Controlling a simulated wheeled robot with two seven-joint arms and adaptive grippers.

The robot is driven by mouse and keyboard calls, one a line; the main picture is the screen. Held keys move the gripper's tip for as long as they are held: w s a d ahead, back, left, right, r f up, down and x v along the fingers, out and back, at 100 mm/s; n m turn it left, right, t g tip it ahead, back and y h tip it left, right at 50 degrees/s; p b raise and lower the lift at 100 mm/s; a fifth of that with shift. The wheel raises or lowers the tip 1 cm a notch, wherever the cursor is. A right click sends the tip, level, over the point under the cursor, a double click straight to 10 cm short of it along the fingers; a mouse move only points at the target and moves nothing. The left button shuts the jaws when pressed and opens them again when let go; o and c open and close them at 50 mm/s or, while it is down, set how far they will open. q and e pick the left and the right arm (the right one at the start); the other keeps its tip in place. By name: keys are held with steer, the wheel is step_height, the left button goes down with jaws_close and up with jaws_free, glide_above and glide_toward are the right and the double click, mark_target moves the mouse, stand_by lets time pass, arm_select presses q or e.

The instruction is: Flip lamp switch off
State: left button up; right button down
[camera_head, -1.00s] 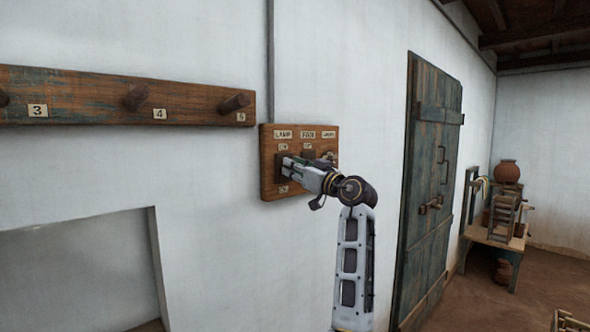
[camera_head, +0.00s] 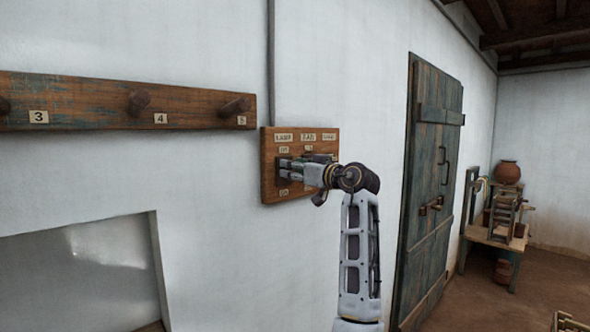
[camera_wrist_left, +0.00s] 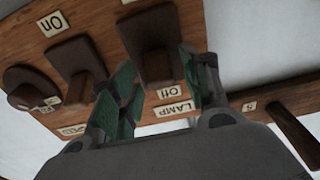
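The wooden switch board (camera_head: 268,190) is on the white wall, with several labelled switches. My left gripper (camera_head: 283,169) is at its left column, the lamp switch, and covers most of it in the head view. In the left wrist view the board appears upside down. There the lamp switch (camera_wrist_left: 155,55), a dark block with a brown lever, lies between the two green-padded fingers of my left gripper (camera_wrist_left: 162,95). The fingers are apart, with gaps on both sides of the lever. The "LAMP" and "Off" labels show between them. I cannot tell the lever's exact tilt. My right gripper is out of view.
A neighbouring switch (camera_wrist_left: 80,65) is close beside one finger. A wooden peg rail (camera_head: 90,105) is on the wall to the left. A dark plank door (camera_head: 430,190) stands to the right, and a small table (camera_head: 495,237) with a pot is beyond it.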

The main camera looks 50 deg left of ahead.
arm_select(q)
steer(key=d, duration=1.2)
steer(key=shift+s+f, duration=0.2)
steer(key=shift+s, duration=0.2)
steer(key=shift+r, duration=0.1)
stand_by(0.5)
